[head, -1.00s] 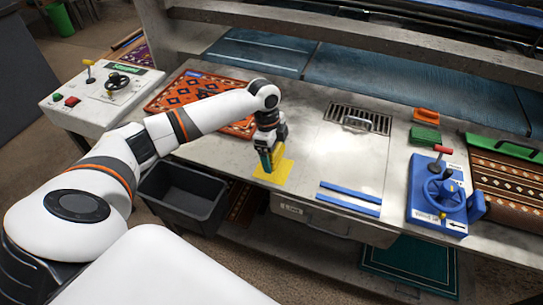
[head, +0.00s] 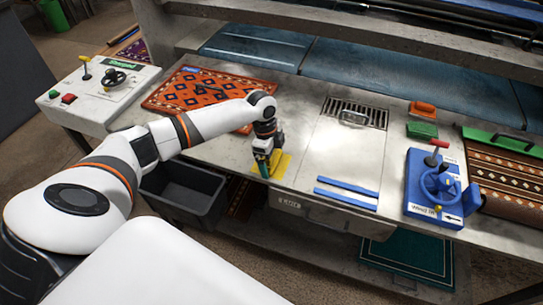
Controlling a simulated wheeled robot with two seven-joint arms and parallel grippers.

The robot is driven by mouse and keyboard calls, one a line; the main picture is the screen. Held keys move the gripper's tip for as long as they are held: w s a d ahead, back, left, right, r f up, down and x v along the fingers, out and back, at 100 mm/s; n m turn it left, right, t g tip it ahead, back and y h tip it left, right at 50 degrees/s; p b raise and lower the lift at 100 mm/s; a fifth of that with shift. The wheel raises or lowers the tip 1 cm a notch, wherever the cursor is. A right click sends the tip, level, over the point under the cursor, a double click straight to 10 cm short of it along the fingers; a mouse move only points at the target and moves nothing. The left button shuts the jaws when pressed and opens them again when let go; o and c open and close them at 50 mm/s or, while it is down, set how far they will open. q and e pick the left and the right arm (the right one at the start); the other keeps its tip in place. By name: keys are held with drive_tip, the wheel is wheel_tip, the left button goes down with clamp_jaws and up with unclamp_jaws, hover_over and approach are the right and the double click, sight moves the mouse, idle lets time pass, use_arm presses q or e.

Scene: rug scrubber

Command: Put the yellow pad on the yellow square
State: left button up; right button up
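The yellow square (head: 284,167) is flat on the steel table near its front edge, partly hidden by my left gripper. My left gripper (head: 264,170) points down over the square, at or just above its surface. The yellow pad (head: 276,158) shows as a narrow upright yellow strip with green beside it, between the fingers. The gripper looks shut on it. Whether the pad touches the square cannot be told. My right gripper is out of view.
An orange patterned rug (head: 200,95) lies behind the arm. A dark bin (head: 185,195) stands below the table's front edge. Blue strips (head: 346,194), a drain grate (head: 355,113) and a blue crank device (head: 435,190) are to the right. Bare steel lies between.

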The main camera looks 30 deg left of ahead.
use_arm(q)
wheel_tip(320, 180, up, 12)
drive_tip(key=a+b, duration=0.1)
drive_tip(key=b, duration=0.1)
drive_tip(key=shift+s+a, duration=0.15)
drive_tip(key=shift+a, duration=0.2)
idle(0.4)
